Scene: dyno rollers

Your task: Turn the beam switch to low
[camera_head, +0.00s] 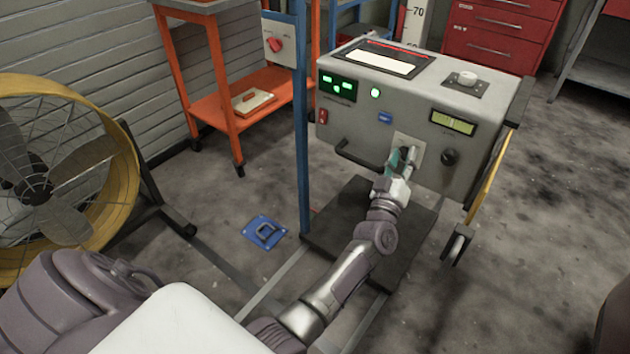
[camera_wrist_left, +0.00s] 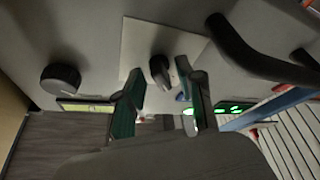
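The grey machine (camera_head: 345,140) stands on a cart, with a light square plate (camera_head: 420,150) on its front panel. In the left wrist view a dark switch knob (camera_wrist_left: 159,70) sticks out of this plate (camera_wrist_left: 133,38). I take it to be the beam switch, but no label is readable. My left gripper (camera_head: 403,160) is at the plate and mostly hides the knob in the head view. In the left wrist view the gripper (camera_wrist_left: 162,86) is open, its fingers on either side of the knob with gaps visible. Contact cannot be told. My right gripper is not in view.
A round black knob (camera_head: 450,157) sits right of the plate, under a yellowish display (camera_head: 453,122). A black bar handle (camera_head: 360,157) juts out at left. A blue post (camera_head: 302,120) stands left of the machine. A yellow fan (camera_head: 125,180) is at far left.

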